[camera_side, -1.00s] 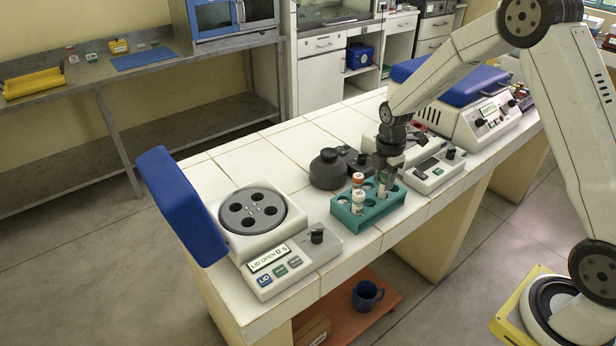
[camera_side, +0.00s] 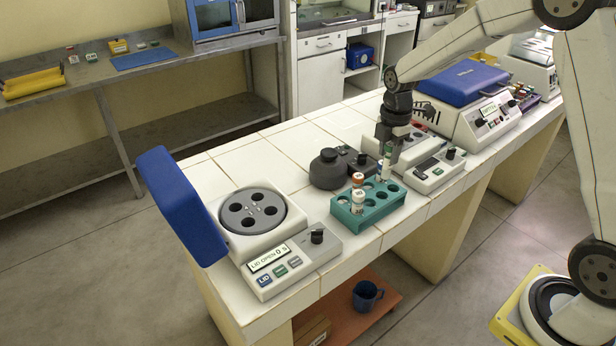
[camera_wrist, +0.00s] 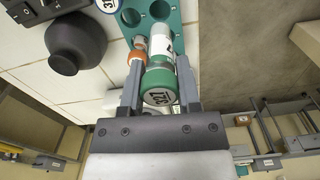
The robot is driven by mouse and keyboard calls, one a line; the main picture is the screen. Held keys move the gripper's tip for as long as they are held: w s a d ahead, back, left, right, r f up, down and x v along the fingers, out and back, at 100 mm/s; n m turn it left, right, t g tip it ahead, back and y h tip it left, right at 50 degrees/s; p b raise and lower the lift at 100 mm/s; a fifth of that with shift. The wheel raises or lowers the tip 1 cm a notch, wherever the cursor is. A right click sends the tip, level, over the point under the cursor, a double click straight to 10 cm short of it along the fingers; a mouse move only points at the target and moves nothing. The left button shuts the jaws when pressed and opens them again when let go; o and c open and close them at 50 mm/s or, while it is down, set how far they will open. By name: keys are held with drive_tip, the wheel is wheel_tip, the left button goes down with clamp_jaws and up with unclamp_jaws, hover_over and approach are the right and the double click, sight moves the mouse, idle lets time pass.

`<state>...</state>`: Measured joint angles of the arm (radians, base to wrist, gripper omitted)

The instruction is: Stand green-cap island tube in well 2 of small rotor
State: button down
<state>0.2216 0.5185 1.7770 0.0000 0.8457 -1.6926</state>
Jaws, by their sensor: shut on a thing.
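My gripper (camera_side: 388,150) is shut on the green-cap tube (camera_side: 385,170), holding it upright at the back right of the teal rack (camera_side: 368,219). The tube looks raised, with its lower end close to the rack; whether it is fully clear I cannot tell. In the wrist view, the green cap (camera_wrist: 158,84) with a printed label faces the camera between my fingers, and the white tube body points toward the rack (camera_wrist: 186,12). The small rotor (camera_side: 252,210) is a grey disc with several dark, empty-looking wells, in the open-lid centrifuge at left. Its well numbers are not readable.
The centrifuge's blue lid (camera_side: 180,205) stands open at left; its display (camera_side: 269,258) reads LID OPEN. A dark round-bodied vessel (camera_side: 327,171) stands behind the rack. A blue-lidded machine (camera_side: 462,83) is at right.

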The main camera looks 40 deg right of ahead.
drive_tip(key=r, duration=0.9)
drive_tip(key=shift+w+a+r, duration=0.15)
drive_tip(key=shift+a+r, duration=0.1)
drive_tip(key=w+a+n, duration=0.3)
drive_tip(key=w+a, duration=0.2)
drive_tip(key=a, duration=0.8)
drive_tip(key=w+a+n, duration=0.3)
drive_tip(key=w+a, duration=0.2)
drive_tip(key=a, duration=0.9)
drive_tip(key=shift+d+f, duration=0.2)
drive_tip(key=shift+f, duration=1.1)
drive_tip(key=shift+d+f, duration=0.15)
drive_tip(key=shift+f, duration=1.15)
drive_tip(key=shift+f, duration=0.1)
drive_tip(key=shift+f, duration=2.8)
drive_tip(key=shift+f, duration=0.45)
